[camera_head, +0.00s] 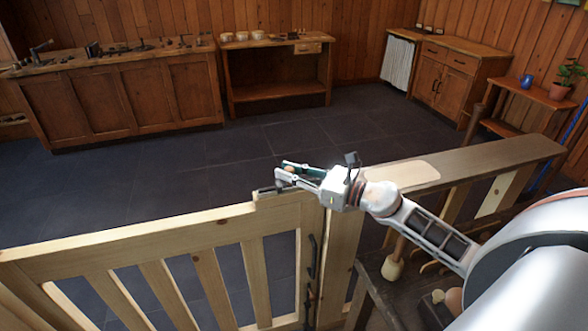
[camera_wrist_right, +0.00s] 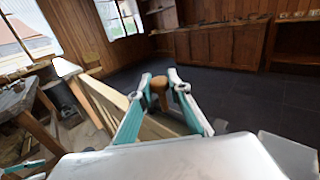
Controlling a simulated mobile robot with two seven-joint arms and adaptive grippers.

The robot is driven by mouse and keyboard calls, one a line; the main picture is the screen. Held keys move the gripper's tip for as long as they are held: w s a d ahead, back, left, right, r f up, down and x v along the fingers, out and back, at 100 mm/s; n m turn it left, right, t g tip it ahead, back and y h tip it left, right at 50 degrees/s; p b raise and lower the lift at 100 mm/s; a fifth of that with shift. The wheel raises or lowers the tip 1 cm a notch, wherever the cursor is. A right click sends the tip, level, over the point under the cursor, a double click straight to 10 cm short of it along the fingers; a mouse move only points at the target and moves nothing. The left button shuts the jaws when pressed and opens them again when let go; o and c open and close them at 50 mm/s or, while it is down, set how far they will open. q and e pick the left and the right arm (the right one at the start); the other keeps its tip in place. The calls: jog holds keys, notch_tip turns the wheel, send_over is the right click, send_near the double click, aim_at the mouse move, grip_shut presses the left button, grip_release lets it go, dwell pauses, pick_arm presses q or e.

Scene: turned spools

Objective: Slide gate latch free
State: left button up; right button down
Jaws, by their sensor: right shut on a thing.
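The wooden gate (camera_head: 140,238) spans the lower left of the head view, its slats pale and its top rail flat. At the right end of that rail, a small dark piece of the latch (camera_head: 268,190) shows beside my right gripper (camera_head: 283,176). In the right wrist view, my right gripper (camera_wrist_right: 160,80) is shut on a brown wooden knob (camera_wrist_right: 158,88), which sits between the two fingertips. The fingers hide much of the latch.
A wooden counter rail (camera_head: 490,158) runs right from the gate post. A workbench with tools (camera_head: 120,95) and a shelf table (camera_head: 278,88) stand along the back wall. A cabinet (camera_head: 445,75) stands at back right. The dark floor (camera_head: 230,150) beyond the gate is clear.

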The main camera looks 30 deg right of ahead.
jog(key=shift+a, duration=0.2)
jog(key=c, duration=1.9)
grip_release()
jog(key=shift+a, duration=0.1)
jog(key=v, duration=1.2)
jog(key=shift+f, duration=0.1)
